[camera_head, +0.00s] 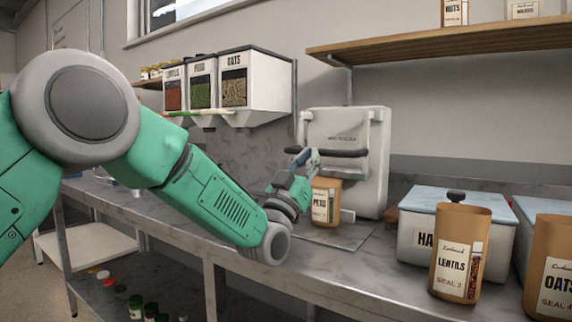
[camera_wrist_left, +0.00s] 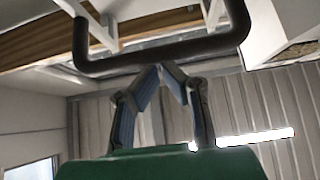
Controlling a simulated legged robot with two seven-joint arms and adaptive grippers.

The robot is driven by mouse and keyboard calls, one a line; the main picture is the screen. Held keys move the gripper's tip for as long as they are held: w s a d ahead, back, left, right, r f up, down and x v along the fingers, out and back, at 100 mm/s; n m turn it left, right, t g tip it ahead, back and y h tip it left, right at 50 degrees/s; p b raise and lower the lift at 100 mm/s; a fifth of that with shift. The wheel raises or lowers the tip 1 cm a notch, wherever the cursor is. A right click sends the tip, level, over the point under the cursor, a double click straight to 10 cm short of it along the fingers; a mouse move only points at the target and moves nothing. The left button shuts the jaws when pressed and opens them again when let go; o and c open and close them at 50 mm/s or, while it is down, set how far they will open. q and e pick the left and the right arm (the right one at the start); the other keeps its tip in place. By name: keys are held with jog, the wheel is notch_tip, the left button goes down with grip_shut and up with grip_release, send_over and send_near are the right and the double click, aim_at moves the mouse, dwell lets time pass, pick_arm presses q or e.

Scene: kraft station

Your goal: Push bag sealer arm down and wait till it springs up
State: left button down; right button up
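The bag sealer (camera_head: 375,150) is a pale upright unit against the wall. Its dark arm bar (camera_head: 340,153) runs across its front. In the left wrist view the bar is a black U-shaped handle (camera_wrist_left: 160,56) above my fingertips. My left gripper (camera_head: 307,156) is at the bar's left end; its blue-padded fingertips meet, with nothing seen between them, in the left wrist view (camera_wrist_left: 172,70). I cannot tell whether they touch the bar. A brown peas bag (camera_head: 325,203) stands upright below the bar, partly hidden by my gripper. My right gripper is out of view.
A lentils bag (camera_head: 459,250) and an oats bag (camera_head: 553,270) stand at the right, in front of lidded bins (camera_head: 415,215). Wall dispensers (camera_head: 266,85) hang behind my left arm. A wooden shelf (camera_head: 450,43) runs above the sealer. The counter front (camera_head: 350,268) is clear.

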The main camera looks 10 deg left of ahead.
pick_arm(q)
jog(key=s+a+f, duration=0.1)
jog(key=s+a, duration=0.1)
jog(key=s, duration=0.5)
jog(key=s+a+f, duration=0.1)
jog(key=s+a, duration=0.2)
jog(key=s, duration=0.4)
jog(key=shift+s+a+f, duration=0.15)
jog(key=shift+a+f, duration=0.1)
jog(key=shift+a, duration=0.15)
